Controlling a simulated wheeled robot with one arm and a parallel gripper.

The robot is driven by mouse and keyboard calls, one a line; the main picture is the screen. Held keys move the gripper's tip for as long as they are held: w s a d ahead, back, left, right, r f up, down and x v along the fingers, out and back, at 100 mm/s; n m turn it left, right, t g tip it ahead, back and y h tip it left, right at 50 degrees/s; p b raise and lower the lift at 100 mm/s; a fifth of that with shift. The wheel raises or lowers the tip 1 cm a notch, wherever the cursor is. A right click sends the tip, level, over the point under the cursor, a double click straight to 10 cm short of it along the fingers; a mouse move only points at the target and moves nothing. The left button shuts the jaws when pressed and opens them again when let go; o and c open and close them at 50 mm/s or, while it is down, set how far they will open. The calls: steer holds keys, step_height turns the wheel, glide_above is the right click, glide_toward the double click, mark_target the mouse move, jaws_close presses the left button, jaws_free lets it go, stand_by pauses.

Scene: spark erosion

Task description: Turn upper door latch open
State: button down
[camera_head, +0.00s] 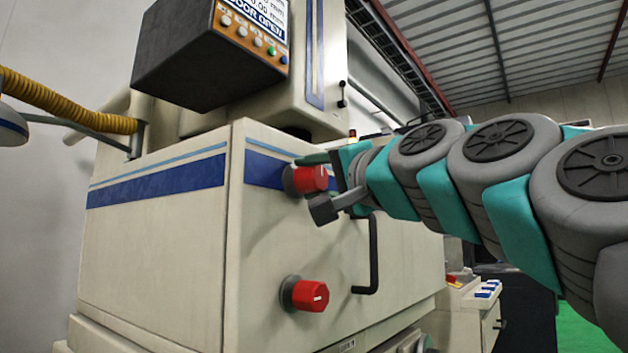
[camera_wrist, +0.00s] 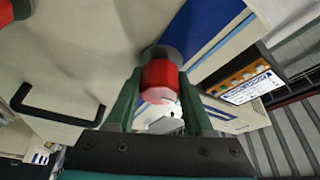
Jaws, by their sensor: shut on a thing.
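The upper door latch (camera_head: 312,179) is a red round knob on a grey collar, on the front of the cream machine's door. My gripper (camera_head: 322,186) reaches it from the right, with its fingers on the knob's sides. In the wrist view the red knob (camera_wrist: 161,82) sits between the two green fingers of my gripper (camera_wrist: 160,90), which is shut on it. A short white line shows on the knob's face there. The lower latch (camera_head: 304,295), a similar red knob, is below and free of the gripper.
A black door handle (camera_head: 371,258) stands out to the right of the knobs, under my arm; it also shows at left in the wrist view (camera_wrist: 58,112). A control box (camera_head: 215,55) with a screen reading "DOOR OPEN" hangs above. A yellow hose (camera_head: 70,105) runs at the left.

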steer(key=shift+c, duration=1.4)
jaws_free()
steer(key=b+v, duration=0.1)
steer(key=v, duration=0.6)
steer(key=shift+s+d+f, duration=0.1)
steer(key=shift+s+d, duration=0.15)
steer(key=shift+s, duration=0.05)
